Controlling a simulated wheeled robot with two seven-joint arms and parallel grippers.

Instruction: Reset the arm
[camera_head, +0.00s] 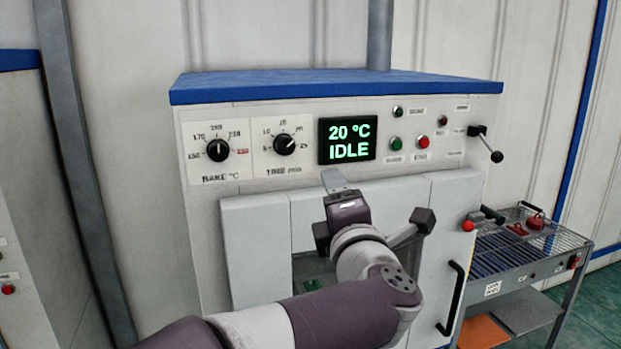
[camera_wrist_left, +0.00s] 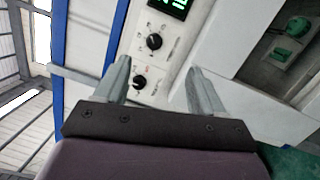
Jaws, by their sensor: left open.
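My left arm (camera_head: 345,318) comes in from the bottom left and reaches up in front of a white oven (camera_head: 255,245) with a blue top. My left gripper (camera_head: 331,181) points up, just below the oven's display (camera_head: 347,139), which reads 20 °C IDLE. In the left wrist view my left gripper (camera_wrist_left: 158,64) shows two grey fingers spread apart, with nothing between them. Two black dials (camera_wrist_left: 147,60) on the panel show beyond the fingers. My right gripper is in neither view.
My arm partly hides the oven's window opening (camera_head: 303,268). A black door handle (camera_head: 450,298) and a lever (camera_head: 486,143) stick out at the right. A rack cart (camera_head: 525,247) with red items stands right of the oven. A grey post (camera_head: 80,150) stands at the left.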

